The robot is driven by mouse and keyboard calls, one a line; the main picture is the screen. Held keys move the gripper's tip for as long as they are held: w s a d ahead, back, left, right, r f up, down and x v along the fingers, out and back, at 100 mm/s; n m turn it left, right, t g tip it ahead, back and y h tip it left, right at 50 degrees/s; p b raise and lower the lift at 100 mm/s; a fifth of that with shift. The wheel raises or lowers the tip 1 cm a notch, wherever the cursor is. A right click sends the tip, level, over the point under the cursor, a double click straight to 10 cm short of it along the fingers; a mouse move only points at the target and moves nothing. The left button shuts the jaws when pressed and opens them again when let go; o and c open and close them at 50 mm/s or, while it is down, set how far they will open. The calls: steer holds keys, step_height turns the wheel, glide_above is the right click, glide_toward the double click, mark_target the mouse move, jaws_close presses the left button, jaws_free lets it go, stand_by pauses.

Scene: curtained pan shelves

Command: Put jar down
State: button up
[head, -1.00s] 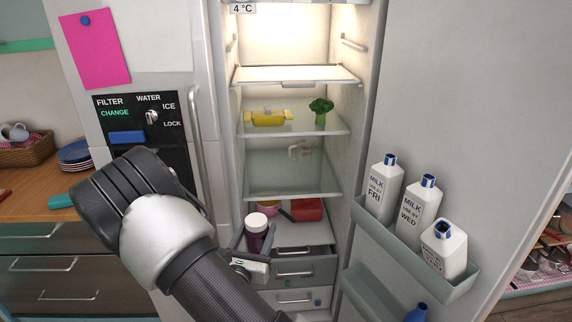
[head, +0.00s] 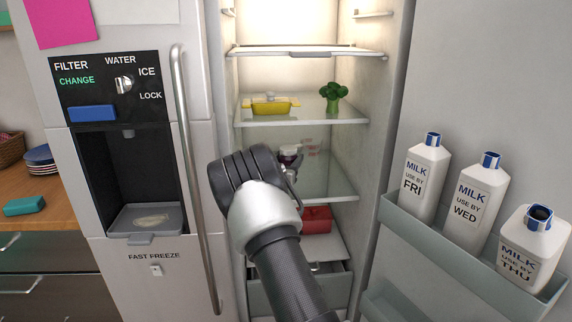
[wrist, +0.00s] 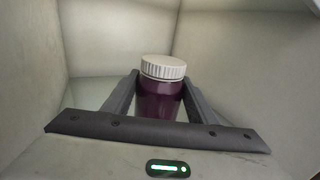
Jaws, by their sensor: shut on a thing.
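The jar (wrist: 160,98) is dark purple with a white ribbed lid. It stands upright between the two fingers of my gripper (wrist: 158,103) in the wrist view, and the gripper is shut on it. In the head view the jar (head: 290,152) shows only in part, past my gripper (head: 292,168), at the middle fridge compartment. My wrist hides much of it there. A glass shelf (head: 330,186) lies below that compartment. I cannot tell whether the jar's base touches the shelf.
The shelf above holds a yellow dish (head: 271,106) and broccoli (head: 334,97). A red container (head: 316,220) sits on the shelf below. The open door at right carries milk bottles (head: 425,180) in a rack (head: 450,250). A tall handle (head: 194,180) stands at left.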

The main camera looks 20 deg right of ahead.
steer(key=shift+w+d+r, duration=0.2)
steer(key=shift+r, duration=0.05)
steer(key=shift+s, duration=0.1)
steer(key=shift+f+b, duration=0.15)
steer(key=shift+b, duration=0.25)
steer(key=shift+f+b, duration=1.85)
steer(key=shift+f, duration=0.5)
steer(key=shift+f+b, duration=0.65)
steer(key=shift+f, duration=0.1)
steer(key=shift+f, duration=0.3)
